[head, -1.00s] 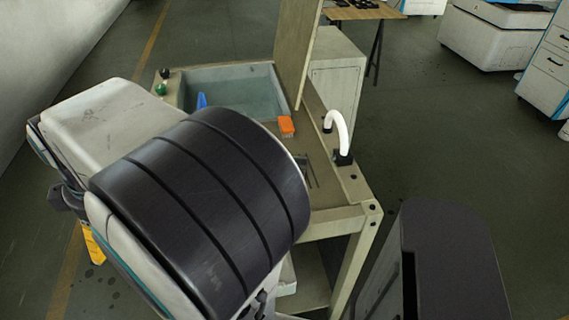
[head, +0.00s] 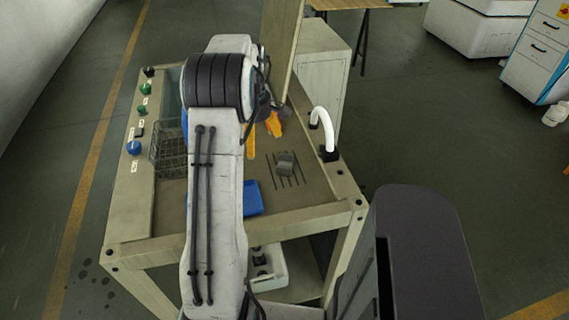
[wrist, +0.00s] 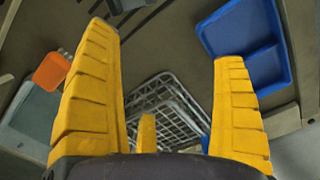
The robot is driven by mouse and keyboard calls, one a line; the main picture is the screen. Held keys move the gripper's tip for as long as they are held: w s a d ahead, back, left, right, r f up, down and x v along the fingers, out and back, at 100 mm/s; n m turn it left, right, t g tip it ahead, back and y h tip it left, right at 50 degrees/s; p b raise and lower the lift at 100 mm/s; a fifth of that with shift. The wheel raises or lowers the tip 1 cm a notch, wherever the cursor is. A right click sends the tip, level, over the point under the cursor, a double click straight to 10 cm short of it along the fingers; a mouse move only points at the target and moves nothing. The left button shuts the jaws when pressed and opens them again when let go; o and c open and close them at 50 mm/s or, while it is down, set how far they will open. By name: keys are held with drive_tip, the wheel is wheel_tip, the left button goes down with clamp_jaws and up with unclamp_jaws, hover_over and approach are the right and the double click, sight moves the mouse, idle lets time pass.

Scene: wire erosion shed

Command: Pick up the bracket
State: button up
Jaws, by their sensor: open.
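A small grey bracket-like piece (head: 286,163) lies on the slotted drain area of the bench, right of my arm in the head view. In the wrist view a grey piece beside dark slots, apparently the same one, shows at the top edge (wrist: 124,5), partly cut off. My gripper (head: 262,134) has yellow fingers and is partly hidden behind my arm in the head view. In the wrist view its fingers (wrist: 165,50) are spread wide with nothing between them. It hangs above the bench, apart from the grey piece.
A wire basket (head: 168,158) stands at the bench's left, and a blue tray (head: 253,199) near its front. An orange item (wrist: 51,71) lies beside the basin in the wrist view. A white curved spout (head: 325,124) and an upright panel (head: 284,40) rise from the bench.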

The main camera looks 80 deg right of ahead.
approach(285, 161)
drive_tip(key=shift+s+a+f, duration=0.15)
drive_tip(key=shift+a+f, duration=0.35)
drive_tip(key=shift+a, duration=0.35)
drive_tip(key=shift+s+f, duration=0.15)
drive_tip(key=shift+f, duration=0.55)
drive_tip(key=shift+f+p, duration=0.75)
drive_tip(key=shift+f, duration=2.15)
clamp_jaws()
drive_tip(key=shift+r, duration=0.1)
